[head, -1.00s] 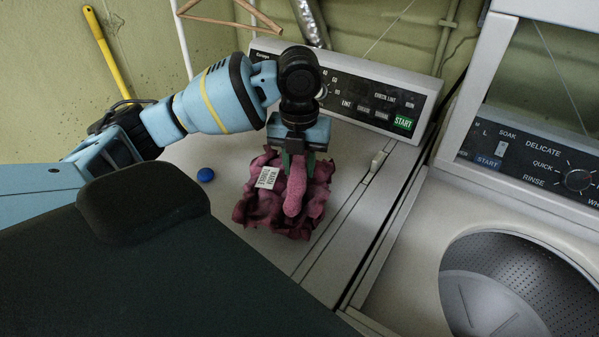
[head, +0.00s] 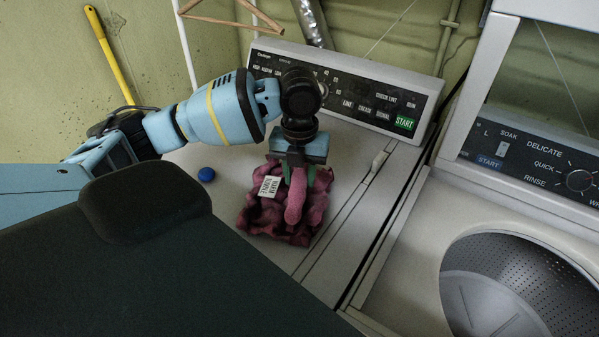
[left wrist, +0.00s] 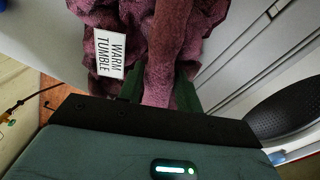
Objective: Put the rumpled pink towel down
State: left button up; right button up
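The rumpled pink towel (head: 266,212) is a bunched dark pink cloth with a white tag (head: 271,187). It is on the top of the left machine (head: 345,165) and appears to touch it. My left gripper (head: 297,178) points down from above, its green fingers on either side of a raised fold of the towel. In the left wrist view the fold (left wrist: 165,60) stands between the two fingers (left wrist: 158,88), and the tag reads "WARM TUMBLE". The gripper seems closed on this fold. My right gripper is in neither view.
A blue round cap (head: 206,174) lies left of the towel. A control panel (head: 350,93) rises behind it. To the right, past a gap, stands a washer with an open drum (head: 500,285). The machine top right of the towel is clear.

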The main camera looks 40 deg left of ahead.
pick_arm(q)
jog(key=o, duration=0.3)
notch_tip(320, 180, up, 12)
jog(key=shift+r+p, duration=0.2)
jog(key=shift+p, duration=0.4)
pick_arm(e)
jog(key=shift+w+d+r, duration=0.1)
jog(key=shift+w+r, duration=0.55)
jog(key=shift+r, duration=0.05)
